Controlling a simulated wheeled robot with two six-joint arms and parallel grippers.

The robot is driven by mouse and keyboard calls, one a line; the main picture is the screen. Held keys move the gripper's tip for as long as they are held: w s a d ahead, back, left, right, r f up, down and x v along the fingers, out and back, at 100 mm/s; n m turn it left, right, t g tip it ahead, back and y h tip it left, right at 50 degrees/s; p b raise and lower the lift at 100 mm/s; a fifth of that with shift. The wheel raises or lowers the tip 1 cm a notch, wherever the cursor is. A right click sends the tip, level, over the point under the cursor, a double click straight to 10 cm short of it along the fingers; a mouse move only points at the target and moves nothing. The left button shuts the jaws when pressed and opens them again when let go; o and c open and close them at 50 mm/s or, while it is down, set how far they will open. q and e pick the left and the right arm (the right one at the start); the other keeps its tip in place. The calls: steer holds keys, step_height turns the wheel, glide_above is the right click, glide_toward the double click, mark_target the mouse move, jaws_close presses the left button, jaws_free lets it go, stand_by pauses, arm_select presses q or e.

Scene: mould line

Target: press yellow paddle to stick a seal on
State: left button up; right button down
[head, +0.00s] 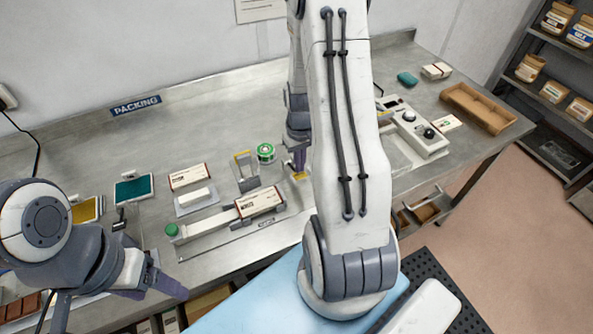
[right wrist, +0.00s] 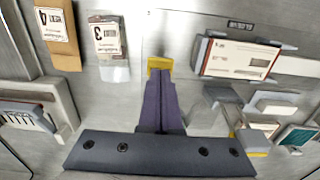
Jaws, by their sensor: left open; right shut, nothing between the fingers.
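The yellow paddle (head: 300,176) sits just right of the boxed fixture in the head view. In the right wrist view the paddle (right wrist: 158,63) is straight ahead of my fingertips. My right gripper (head: 297,168) is shut and empty, pointing down with its tips at the paddle; I cannot tell whether they touch. The fingers also show in the right wrist view (right wrist: 159,80). A white carton (head: 259,202) lies in the grey fixture (head: 215,222), left of the paddle. A green-topped roll (head: 265,153) stands behind it. My left gripper (head: 170,279) is open and empty near the front edge.
A teal pad (head: 133,188), a flat carton (head: 189,177) and a white block (head: 194,197) lie left of the fixture. A grey device with knobs (head: 418,130) and a brown tray (head: 478,108) are at the right. The back of the bench is mostly clear.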

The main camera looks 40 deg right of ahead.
mark_target(300, 176)
steer(key=shift+f, duration=0.1)
steer(key=shift+f+b, duration=2.25)
steer(key=shift+f, duration=0.6)
steer(key=shift+r, duration=0.2)
steer(key=shift+r+p, duration=4.35)
steer(key=shift+r, duration=0.55)
